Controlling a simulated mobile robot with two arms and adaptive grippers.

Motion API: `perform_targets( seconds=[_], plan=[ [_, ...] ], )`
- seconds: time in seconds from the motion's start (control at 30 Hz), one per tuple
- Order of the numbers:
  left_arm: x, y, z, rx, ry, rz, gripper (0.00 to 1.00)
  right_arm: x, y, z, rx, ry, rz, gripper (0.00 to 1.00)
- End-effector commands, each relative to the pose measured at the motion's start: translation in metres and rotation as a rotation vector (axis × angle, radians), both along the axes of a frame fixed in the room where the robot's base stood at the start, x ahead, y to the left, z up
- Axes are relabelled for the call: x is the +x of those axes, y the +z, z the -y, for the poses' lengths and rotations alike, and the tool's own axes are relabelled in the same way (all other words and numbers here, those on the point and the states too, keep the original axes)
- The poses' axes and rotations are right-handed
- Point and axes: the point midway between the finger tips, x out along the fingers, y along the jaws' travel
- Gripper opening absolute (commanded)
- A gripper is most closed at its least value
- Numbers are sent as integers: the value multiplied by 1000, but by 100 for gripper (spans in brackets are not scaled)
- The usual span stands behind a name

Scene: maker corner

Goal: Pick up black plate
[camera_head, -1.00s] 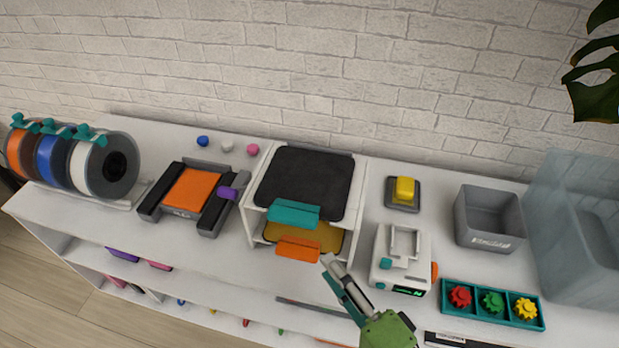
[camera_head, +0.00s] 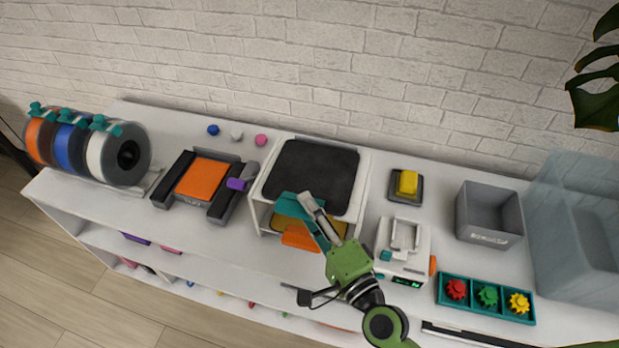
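The black plate (camera_head: 310,172) lies flat on top of a small white rack (camera_head: 257,215), with a teal handle (camera_head: 287,206) at its front edge. Below it in the rack is a yellow-brown plate (camera_head: 286,207) with an orange handle (camera_head: 297,238). My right gripper (camera_head: 308,205), with a green body, reaches in from below; its fingertips overlap the teal handle in the picture. I cannot tell whether they touch it or how far apart the fingers are. My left gripper is not in view.
A printer-like device with an orange bed (camera_head: 200,180) stands left of the rack, spools (camera_head: 125,155) farther left. Right are a white device (camera_head: 405,240), yellow button (camera_head: 407,183), grey bin (camera_head: 488,222), gear tray (camera_head: 487,300) and clear tub (camera_head: 580,230). A brick wall stands behind.

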Motion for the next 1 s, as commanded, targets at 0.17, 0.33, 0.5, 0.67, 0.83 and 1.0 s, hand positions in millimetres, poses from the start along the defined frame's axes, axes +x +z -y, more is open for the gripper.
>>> perform_targets(
  seconds=[0.17, 0.33, 0.5, 0.67, 0.83, 1.0],
  plan=[
    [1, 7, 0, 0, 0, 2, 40, 18, 1, -9, 1, 0, 0, 33],
    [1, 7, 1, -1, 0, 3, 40, 20, 0, -10, 1, 0, 0, 33],
    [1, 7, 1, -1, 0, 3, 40, 19, 0, -10, 0, 0, 0, 13],
    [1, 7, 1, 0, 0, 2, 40, 19, 0, -10, 0, 0, 0, 0],
    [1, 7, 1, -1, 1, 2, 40, 20, 1, -10, 0, -1, 1, 0],
    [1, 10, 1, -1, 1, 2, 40, 19, 4, -10, 0, -1, 1, 0]
  ],
)
